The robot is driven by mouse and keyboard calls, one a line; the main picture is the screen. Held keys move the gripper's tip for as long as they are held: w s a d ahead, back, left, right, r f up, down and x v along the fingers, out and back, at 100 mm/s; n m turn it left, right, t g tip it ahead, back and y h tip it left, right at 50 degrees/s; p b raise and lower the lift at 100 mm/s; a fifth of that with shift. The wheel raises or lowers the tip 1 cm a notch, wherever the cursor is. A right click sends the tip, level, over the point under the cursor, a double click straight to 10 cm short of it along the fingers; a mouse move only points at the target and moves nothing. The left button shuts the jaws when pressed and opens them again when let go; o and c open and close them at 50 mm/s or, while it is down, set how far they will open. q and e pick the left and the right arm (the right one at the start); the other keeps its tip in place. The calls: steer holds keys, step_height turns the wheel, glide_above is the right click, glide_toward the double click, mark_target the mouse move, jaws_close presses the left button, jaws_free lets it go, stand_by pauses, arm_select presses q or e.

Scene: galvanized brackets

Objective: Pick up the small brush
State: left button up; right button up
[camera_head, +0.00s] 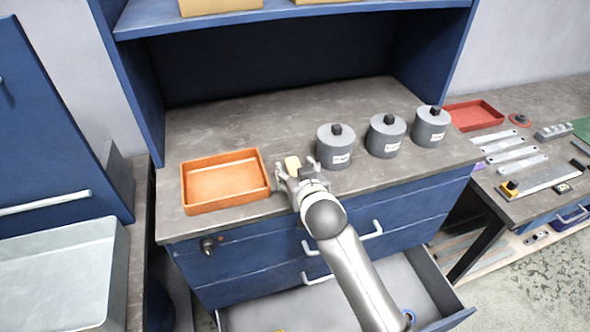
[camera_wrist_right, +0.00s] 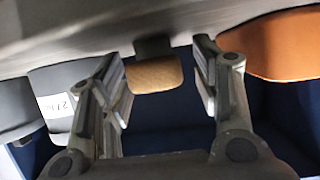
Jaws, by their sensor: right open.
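The small brush appears to be the small tan wooden piece (camera_head: 292,163) on the grey worktop, between the orange tray and the nearest canister. In the right wrist view its tan wooden end (camera_wrist_right: 155,76) shows with a darker part behind it. My right gripper (camera_head: 297,170) is open, its fingers on either side of the brush. In the wrist view the open fingers (camera_wrist_right: 160,70) stand left and right of it with gaps; I see no clear contact. Part of the brush is hidden by the gripper in the head view. My left gripper is not in view.
An orange tray (camera_head: 224,207) lies left of the gripper. Three grey lidded canisters (camera_head: 335,153) stand to the right, the nearest close to the gripper. An open drawer (camera_head: 440,300) juts out below. The worktop behind is clear.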

steer(key=c, duration=1.1)
